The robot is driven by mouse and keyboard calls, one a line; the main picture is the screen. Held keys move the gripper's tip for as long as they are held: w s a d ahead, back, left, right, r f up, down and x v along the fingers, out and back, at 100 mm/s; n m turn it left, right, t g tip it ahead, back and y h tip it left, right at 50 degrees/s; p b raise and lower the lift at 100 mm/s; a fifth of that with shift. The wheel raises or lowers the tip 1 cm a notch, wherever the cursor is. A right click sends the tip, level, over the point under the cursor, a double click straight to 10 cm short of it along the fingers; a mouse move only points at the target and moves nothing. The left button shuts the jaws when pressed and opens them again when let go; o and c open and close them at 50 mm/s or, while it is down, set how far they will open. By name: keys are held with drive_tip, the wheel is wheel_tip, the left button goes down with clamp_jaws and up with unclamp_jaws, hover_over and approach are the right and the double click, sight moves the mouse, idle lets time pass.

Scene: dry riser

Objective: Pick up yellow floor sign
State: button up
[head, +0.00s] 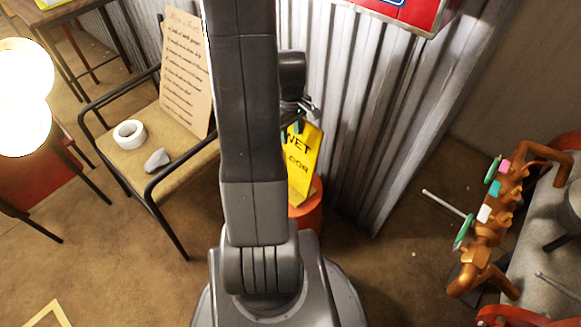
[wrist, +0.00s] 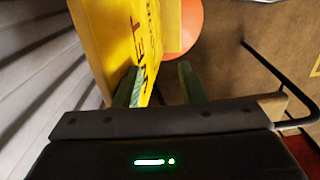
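The yellow floor sign (head: 302,160), with the black words "WET FLOOR", stands tilted near the corrugated metal wall; my arm hides its left part in the head view. In the wrist view the sign (wrist: 108,35) rises at the left and centre, close to my fingers. My gripper (wrist: 160,85) is open, with its two green fingers apart. The left finger overlaps the sign's panel and the right finger is to the right of its edge. I cannot tell whether either finger touches it. In the head view my gripper (head: 300,122) is at the sign's upper part.
The sign stands on or by a round orange object (head: 306,216). A metal-framed chair (head: 182,178) at the left holds a cardboard notice (head: 184,75) and a white tape roll (head: 129,134). Copper pipework (head: 490,215) is at the right. The corrugated wall (head: 365,110) is close behind.

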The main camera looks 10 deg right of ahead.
wheel_tip(320, 180, up, 8)
drive_tip(key=p, duration=0.3)
wheel_tip(320, 180, down, 8)
drive_tip(key=d+b, duration=0.1)
drive_tip(key=b, duration=0.1)
drive_tip(key=shift+w+b, duration=0.3)
drive_tip(key=shift+b, duration=0.05)
drive_tip(key=shift+c, duration=0.3)
clamp_jaws()
idle(1.0)
